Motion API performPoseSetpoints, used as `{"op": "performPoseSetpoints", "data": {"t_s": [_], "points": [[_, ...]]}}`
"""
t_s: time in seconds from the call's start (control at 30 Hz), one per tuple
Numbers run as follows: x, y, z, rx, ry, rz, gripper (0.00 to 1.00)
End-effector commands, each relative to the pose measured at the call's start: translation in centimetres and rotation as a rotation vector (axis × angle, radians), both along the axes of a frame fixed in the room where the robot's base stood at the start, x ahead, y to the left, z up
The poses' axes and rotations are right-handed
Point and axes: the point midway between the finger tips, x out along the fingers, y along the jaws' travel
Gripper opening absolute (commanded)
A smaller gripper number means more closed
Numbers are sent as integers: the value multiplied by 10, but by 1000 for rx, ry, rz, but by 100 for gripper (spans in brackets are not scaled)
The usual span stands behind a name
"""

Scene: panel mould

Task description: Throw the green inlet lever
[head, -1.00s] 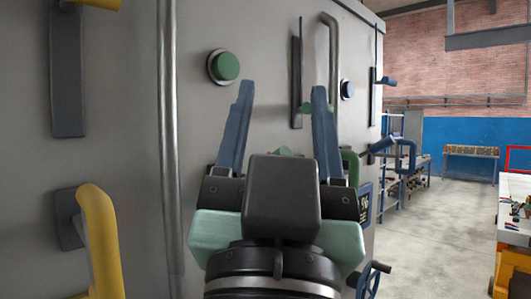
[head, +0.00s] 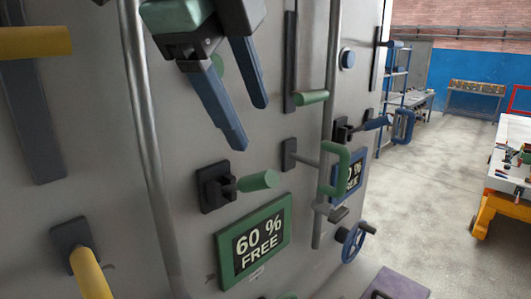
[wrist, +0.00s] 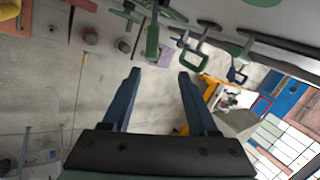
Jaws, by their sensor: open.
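A green-gripped lever (head: 257,181) sticks out from a black mounting plate on the grey panel, just above a green sign. Other green handles are near it: a green grip on a tall dark slot (head: 311,97) and a green D-shaped handle (head: 335,170). No label shows which is the inlet. My gripper (head: 248,127) is open and empty, its blue fingers pointing down, above the green-gripped lever in the picture and apart from it. A green button is partly hidden behind it. In the wrist view my gripper (wrist: 160,73) has nothing between its fingers.
The green sign (head: 255,240) reads "60 % FREE". Vertical metal pipes (head: 140,110) run down the panel. Yellow handles (head: 88,272) are at left. A blue handle (head: 404,125) and a blue handwheel (head: 353,240) are at right. Open floor (head: 430,180) lies beyond.

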Motion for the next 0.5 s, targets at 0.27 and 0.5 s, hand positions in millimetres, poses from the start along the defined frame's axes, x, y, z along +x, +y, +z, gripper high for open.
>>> {"op": "performPoseSetpoints", "data": {"t_s": [0.27,0.5], "points": [[-4,8,-9,45,50,-25,60],[15,-3,-54,43,47,-22,60]]}}
